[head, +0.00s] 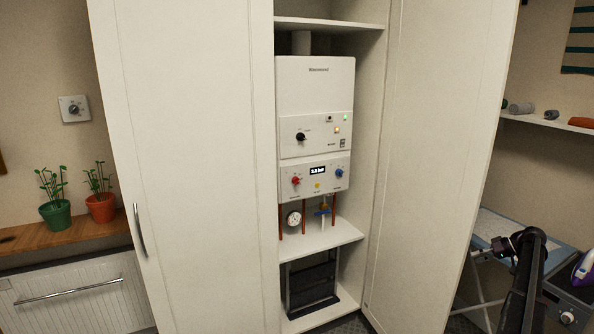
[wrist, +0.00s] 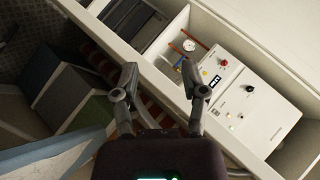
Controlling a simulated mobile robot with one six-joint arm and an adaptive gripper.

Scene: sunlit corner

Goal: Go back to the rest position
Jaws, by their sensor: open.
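My gripper (wrist: 160,78) is open in the wrist view, with its two dark fingers spread apart and nothing between them. Behind the fingers, at the right of that view, the white boiler (wrist: 262,118) appears tilted, with its gauge and copper pipes. In the head view my dark arm stands at the lower right, right of the open cabinet. The boiler (head: 316,85) hangs in the cabinet, with knobs, a small lit display and indicator lights. My gripper touches nothing that I can make out.
The cabinet's left door (head: 190,150) and right door (head: 432,150) stand open around the boiler. An ironing board (head: 505,228) with an iron (head: 585,268) is close to my arm at the right. At the left are potted plants on a wooden shelf (head: 60,236) above a radiator (head: 70,297).

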